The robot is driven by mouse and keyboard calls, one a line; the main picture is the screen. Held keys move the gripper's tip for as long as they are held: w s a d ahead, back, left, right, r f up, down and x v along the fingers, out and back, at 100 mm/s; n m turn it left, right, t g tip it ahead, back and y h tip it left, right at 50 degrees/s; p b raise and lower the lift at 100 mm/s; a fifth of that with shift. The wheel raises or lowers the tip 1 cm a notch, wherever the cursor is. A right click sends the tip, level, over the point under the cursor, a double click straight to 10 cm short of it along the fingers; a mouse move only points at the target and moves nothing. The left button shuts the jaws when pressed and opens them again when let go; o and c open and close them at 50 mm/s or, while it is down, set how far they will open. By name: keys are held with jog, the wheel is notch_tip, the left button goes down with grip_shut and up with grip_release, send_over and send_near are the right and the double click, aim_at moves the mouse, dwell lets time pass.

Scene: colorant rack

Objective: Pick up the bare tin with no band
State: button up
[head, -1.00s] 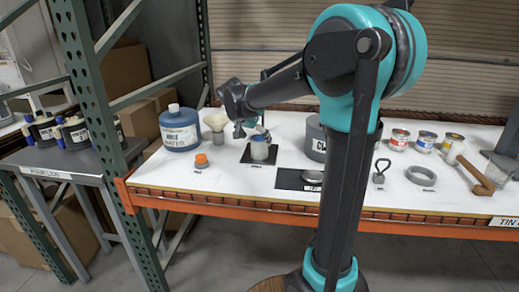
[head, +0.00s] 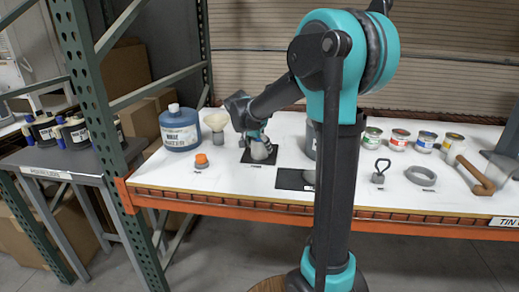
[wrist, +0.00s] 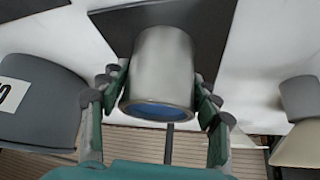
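The bare grey metal tin (head: 262,152) stands upright on a black mat (head: 250,158) on the white bench, partly hidden by my gripper. In the wrist view the plain tin (wrist: 162,65), with blue at its near end, sits between my two fingers. My gripper (wrist: 160,88) has one finger on each side of it. The fingers look spread, with a narrow gap at the tin's sides; firm contact does not show. My gripper also shows in the head view (head: 257,143), low around the tin.
A blue jug (head: 180,130) and a funnel (head: 216,121) stand left of the tin, with an orange-capped item (head: 201,160) in front. A grey can (head: 311,140) is partly behind my arm. Several banded tins (head: 398,140), a grey ring (head: 420,175) and a wooden-handled tool (head: 475,175) are on the right.

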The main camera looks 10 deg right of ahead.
jog(key=c, duration=0.6)
jog(key=shift+r, duration=0.15)
